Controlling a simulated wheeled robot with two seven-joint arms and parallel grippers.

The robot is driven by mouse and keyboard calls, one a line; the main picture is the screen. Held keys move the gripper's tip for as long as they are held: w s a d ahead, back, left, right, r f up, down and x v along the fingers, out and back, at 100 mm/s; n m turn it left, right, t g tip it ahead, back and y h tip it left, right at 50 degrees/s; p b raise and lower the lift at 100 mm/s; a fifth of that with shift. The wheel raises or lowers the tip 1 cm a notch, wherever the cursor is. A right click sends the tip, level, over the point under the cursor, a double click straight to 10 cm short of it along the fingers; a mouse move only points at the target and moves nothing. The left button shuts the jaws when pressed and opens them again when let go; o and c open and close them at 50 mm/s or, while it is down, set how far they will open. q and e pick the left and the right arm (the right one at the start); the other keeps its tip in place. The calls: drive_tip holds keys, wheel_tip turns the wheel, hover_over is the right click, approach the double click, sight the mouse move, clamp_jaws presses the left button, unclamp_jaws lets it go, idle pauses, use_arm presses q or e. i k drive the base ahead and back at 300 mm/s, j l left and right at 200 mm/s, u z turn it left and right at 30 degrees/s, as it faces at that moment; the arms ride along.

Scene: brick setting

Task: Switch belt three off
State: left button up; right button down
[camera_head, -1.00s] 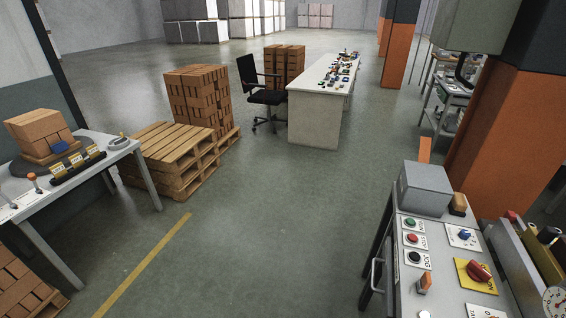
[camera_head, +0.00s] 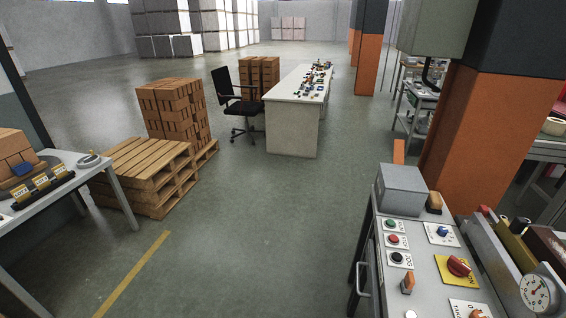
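A control bench (camera_head: 432,285) stands at the lower right. It carries a green push button (camera_head: 390,224), a red push button (camera_head: 393,240) and a black push button (camera_head: 397,259) in a column on white plates. An orange switch lever (camera_head: 407,282) stands below them. A blue knob (camera_head: 443,232) sits on a white plate, and a red rotary switch (camera_head: 458,266) sits on a yellow plate. Most labels are too small to read, so I cannot tell which control belongs to belt three. Neither gripper is in view.
A round gauge (camera_head: 537,291) stands at the bench's right, with a grey box (camera_head: 401,190) at its back. An orange pillar (camera_head: 480,140) rises behind. At left are a table (camera_head: 75,172) and pallets (camera_head: 143,175). The middle floor is clear.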

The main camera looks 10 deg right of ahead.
sight(458, 268)
drive_tip(key=l+z, duration=0.1)
drive_tip(key=z, duration=1.55)
